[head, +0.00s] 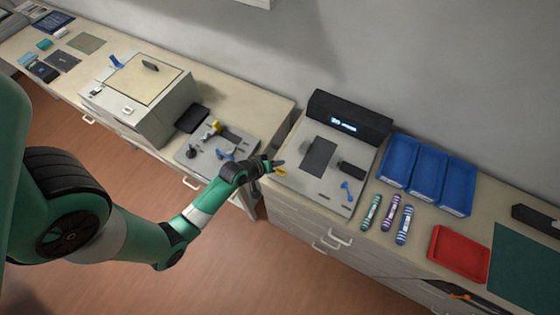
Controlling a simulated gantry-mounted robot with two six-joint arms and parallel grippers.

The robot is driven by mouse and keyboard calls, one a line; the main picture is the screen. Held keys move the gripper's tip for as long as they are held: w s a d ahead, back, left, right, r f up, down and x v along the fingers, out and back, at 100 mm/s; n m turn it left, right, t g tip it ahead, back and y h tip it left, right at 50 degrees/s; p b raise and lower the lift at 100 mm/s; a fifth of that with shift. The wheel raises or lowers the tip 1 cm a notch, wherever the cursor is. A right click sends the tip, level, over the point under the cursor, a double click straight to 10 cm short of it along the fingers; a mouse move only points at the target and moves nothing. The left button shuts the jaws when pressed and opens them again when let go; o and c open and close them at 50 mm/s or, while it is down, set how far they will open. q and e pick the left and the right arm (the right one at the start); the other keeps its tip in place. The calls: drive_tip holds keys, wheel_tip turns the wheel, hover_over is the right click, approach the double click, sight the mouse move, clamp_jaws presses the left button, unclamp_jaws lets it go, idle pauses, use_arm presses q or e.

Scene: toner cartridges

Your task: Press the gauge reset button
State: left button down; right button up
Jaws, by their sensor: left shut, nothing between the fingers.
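The gauge (310,190) is a grey plate on the right-hand counter, with a black housing and lit display (345,125) at its back. A small yellow part (281,172) shows at the plate's left front corner, right beside my fingertips; I cannot tell whether it is the reset button. My left gripper (278,164) is shut and empty at that corner. It partly covers the spot, and I cannot tell whether it touches the yellow part or the plate. My right gripper is not in view.
Three striped cartridges (388,214) lie right of the gauge, before blue trays (428,171). A red tray (459,253) and a green mat (528,265) are farther right. Left of my gripper stand a grey fixture plate (200,163) and a large box-shaped machine (155,120).

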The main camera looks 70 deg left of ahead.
use_arm(q)
drive_tip(key=b, duration=0.3)
hover_over(278, 173)
wheel_tip(278, 173, down, 4)
drive_tip(key=shift+f, duration=0.6)
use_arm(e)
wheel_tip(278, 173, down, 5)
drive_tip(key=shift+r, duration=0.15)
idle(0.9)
use_arm(q)
drive_tip(key=shift+f+b, duration=0.4)
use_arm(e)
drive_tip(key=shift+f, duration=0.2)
use_arm(q)
drive_tip(key=shift+f, duration=0.4)
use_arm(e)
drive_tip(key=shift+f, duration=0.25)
use_arm(q)
drive_tip(key=shift+r+p, duration=0.65)
drive_tip(key=shift+r, duration=0.15)
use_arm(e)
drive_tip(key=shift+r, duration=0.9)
use_arm(q)
drive_tip(key=shift+r, duration=0.1)
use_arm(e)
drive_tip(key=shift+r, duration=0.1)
